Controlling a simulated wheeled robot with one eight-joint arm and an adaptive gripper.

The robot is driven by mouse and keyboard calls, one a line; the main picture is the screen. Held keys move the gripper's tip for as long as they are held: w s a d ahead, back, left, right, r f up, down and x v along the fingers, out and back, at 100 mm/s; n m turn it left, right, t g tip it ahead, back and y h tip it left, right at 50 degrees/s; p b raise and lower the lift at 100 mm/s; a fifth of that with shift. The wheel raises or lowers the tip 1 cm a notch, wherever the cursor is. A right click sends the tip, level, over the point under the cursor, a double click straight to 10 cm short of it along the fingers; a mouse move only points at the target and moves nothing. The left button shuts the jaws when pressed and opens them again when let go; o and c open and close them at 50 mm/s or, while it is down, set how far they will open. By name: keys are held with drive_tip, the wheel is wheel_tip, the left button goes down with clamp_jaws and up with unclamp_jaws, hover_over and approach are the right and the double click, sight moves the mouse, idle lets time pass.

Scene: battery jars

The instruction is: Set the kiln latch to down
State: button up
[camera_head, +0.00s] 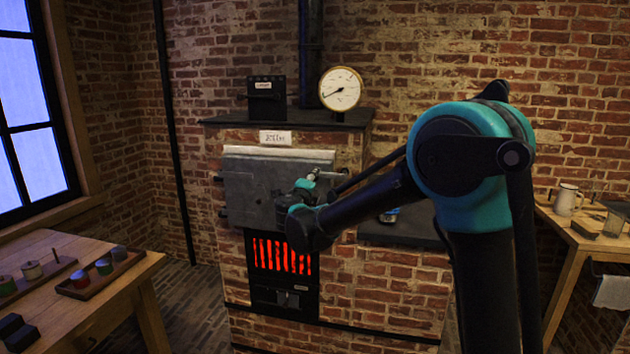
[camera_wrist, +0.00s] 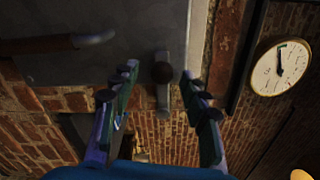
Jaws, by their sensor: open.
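The kiln (camera_head: 400,285) is a brick block with a grey metal door (camera_head: 250,190). The kiln latch (camera_head: 328,175) is a small pale metal piece at the door's right edge, partly hidden by my gripper and arm. In the wrist view the latch (camera_wrist: 163,100) is a narrow grey bar with a dark round knob, beside the door edge. My gripper (camera_wrist: 160,72) is open, with one finger on each side of the latch and visible gaps to both. In the head view my gripper (camera_head: 305,192) is in front of the door's right part. I cannot tell the latch's set position.
A glowing red grate (camera_head: 282,257) lies below the door. A door handle (camera_wrist: 60,43) is left of the latch in the wrist view. A round gauge (camera_head: 340,88) and a black box (camera_head: 266,98) stand on the kiln top. Wooden tables (camera_head: 100,290) flank the kiln.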

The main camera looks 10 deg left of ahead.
drive_tip(key=s, duration=0.9)
drive_tip(key=shift+s+a, duration=0.15)
drive_tip(key=d+f+m+g+h, duration=0.1)
drive_tip(key=d+f+m+g, duration=0.1)
drive_tip(key=d+f+m, duration=0.35)
drive_tip(key=s+d+f+m+g+h, duration=0.1)
drive_tip(key=d+f+m+g+h, duration=0.1)
drive_tip(key=d+m, duration=0.7)
drive_tip(key=d+f+m+g+h, duration=0.15)
drive_tip(key=d+f+m, duration=0.25)
drive_tip(key=d, duration=0.7)
drive_tip(key=s+d+f+m+g+y, duration=0.1)
drive_tip(key=s+d+f+m+g, duration=0.4)
drive_tip(key=s+d+f+m, duration=0.6)
drive_tip(key=s+d+f+m+g+y, duration=0.1)
drive_tip(key=s+f+m+y, duration=0.1)
drive_tip(key=s+m, duration=0.4)
drive_tip(key=s+d+f+m+g+y, duration=0.2)
drive_tip(key=s+f+m, duration=0.3)
drive_tip(key=m, duration=1)
drive_tip(key=shift+s, duration=1.2)
